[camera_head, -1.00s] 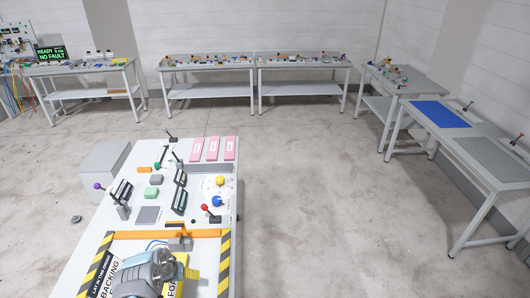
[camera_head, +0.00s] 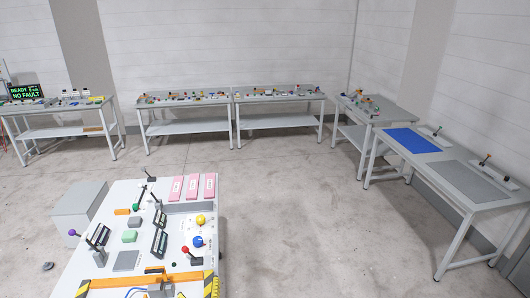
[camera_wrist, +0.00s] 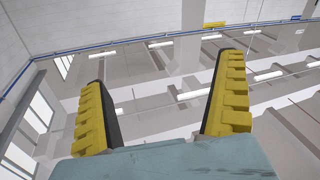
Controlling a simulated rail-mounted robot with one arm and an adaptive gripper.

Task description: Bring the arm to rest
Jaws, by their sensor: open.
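My gripper (camera_wrist: 164,95) shows in the wrist view with its two yellow, black-padded fingers spread wide apart. Nothing is between them. The wrist view looks out at walls, windows, pillars and ceiling lights, with no work surface near the fingers. In the head view my gripper is not visible, and the white bench (camera_head: 107,255) in front of me shows without the arm over it.
Tables line the walls, including one with a blue mat (camera_head: 412,141). Open floor lies between.

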